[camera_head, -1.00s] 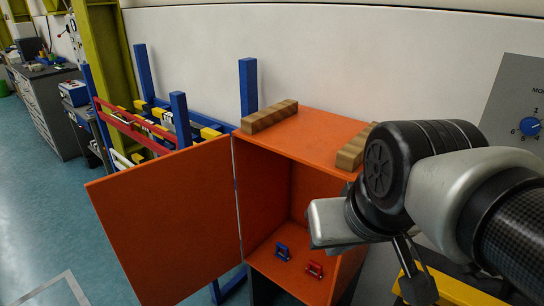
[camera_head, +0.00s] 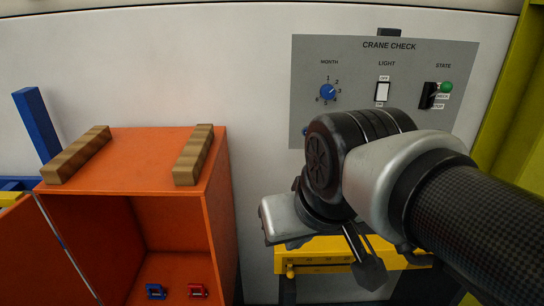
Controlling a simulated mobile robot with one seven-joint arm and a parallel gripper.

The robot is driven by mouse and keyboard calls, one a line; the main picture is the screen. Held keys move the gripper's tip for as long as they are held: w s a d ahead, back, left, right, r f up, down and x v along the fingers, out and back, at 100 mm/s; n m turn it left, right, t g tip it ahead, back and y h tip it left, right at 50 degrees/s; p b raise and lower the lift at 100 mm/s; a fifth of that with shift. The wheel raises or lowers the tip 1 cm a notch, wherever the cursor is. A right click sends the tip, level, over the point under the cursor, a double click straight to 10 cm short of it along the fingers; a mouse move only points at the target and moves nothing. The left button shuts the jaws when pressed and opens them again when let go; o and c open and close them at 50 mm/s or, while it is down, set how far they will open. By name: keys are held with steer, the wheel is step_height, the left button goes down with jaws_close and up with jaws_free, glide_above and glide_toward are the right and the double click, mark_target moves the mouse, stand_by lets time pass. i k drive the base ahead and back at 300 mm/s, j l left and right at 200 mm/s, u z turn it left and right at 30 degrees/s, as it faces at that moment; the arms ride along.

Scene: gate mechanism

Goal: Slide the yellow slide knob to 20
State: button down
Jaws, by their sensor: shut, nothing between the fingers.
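My gripper (camera_head: 370,272) shows as a dark, narrow tip pointing down below the arm, in front of a yellow bench (camera_head: 325,252). It is shut, with nothing seen in it. It is below the panel in the picture; I cannot tell how far from the wall it is.
The panel has a blue month dial (camera_head: 327,92), a light switch (camera_head: 382,92) and a black state switch (camera_head: 428,95) beside a green button (camera_head: 446,87). An open orange cabinet (camera_head: 218,205) at left bears two wooden blocks. A yellow-green post (camera_head: 510,90) stands at right.

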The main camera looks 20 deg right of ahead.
mark_target(290, 274)
steer(key=z, duration=1.35)
steer(key=k+j+u, duration=0.1)
steer(key=u, duration=0.75)
steer(key=i+l+u, duration=0.15)
steer(key=i+l+z, duration=0.1)
steer(key=i+l, duration=0.1)
steer(key=l, duration=0.05)
